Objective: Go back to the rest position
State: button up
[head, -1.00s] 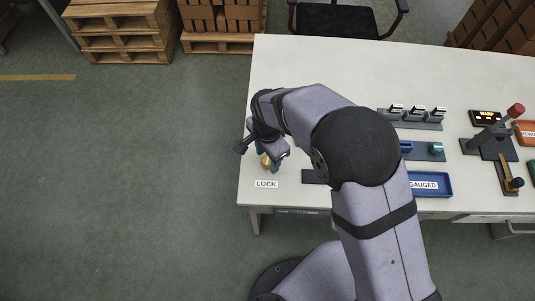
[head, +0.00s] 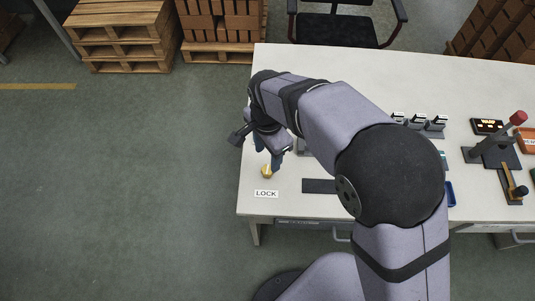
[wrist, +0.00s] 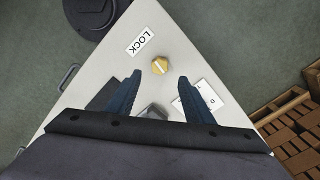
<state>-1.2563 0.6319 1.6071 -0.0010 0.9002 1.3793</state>
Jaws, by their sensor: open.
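My gripper (head: 268,155) is above the left end of the white table (head: 410,69), its fingers pointing down. In the wrist view my gripper (wrist: 157,97) is open, with nothing between its two blue fingers. A brass lock knob (head: 267,171) sits on the table just below the fingertips, apart from them. In the wrist view the knob (wrist: 160,66) lies beyond the fingertips, with a slot across its top. The LOCK label (head: 266,194) is in front of the knob. My arm hides much of the table's middle.
A row of switches (head: 418,122) stands right of my arm. Farther right are a red-knobbed lever (head: 495,138) and a small lit display (head: 487,126). A blue tray (head: 450,194) is mostly hidden. A chair (head: 335,30) and pallets (head: 122,36) stand behind. The floor at left is clear.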

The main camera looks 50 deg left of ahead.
dwell(0.3)
